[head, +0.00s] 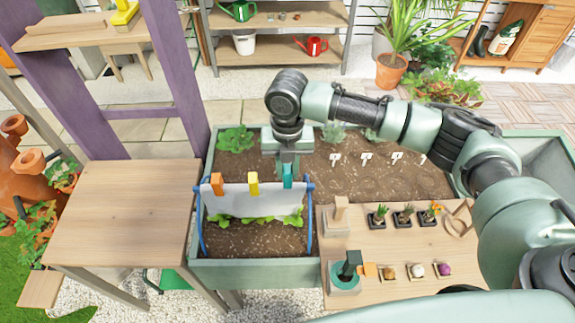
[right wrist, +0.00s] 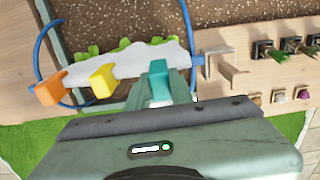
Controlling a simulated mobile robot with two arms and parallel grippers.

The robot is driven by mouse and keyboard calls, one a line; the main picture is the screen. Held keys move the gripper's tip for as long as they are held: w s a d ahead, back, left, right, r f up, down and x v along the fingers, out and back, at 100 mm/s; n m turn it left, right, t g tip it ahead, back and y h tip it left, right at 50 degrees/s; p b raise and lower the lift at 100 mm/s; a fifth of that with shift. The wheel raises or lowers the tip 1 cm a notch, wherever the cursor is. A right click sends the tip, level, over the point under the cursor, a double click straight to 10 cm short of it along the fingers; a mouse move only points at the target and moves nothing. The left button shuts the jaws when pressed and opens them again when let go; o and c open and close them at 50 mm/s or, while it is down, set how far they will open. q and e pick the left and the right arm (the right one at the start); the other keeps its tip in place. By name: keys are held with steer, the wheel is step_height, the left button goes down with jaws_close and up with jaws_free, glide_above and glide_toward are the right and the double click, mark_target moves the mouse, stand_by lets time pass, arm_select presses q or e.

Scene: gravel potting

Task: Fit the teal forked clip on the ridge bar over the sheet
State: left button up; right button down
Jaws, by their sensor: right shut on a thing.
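My right gripper (head: 287,163) points down over the right end of the white sheet (head: 240,203) and is shut on the teal forked clip (head: 288,177). The clip also shows in the right wrist view (right wrist: 158,80), at the sheet's top edge; I cannot tell whether its prongs straddle the bar. The sheet hangs along the ridge line between two blue hoops (head: 309,222) and hides the ridge bar. An orange clip (head: 217,183) sits at the left of the sheet's top edge and a yellow clip (head: 252,183) near the middle. My left gripper is out of view.
The planter (head: 240,273) holds soil and green seedlings under the sheet. At right, a wooden board (head: 390,250) carries small potted plants, bulbs and a wooden bracket (head: 340,212). A bare wooden table (head: 120,210) stands at left, beside a purple post (head: 175,70).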

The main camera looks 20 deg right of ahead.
steer(key=shift+f+b, duration=0.5)
steer(key=shift+f, duration=1.15)
steer(key=c, duration=1.2)
jaws_free()
steer(key=shift+o, duration=0.2)
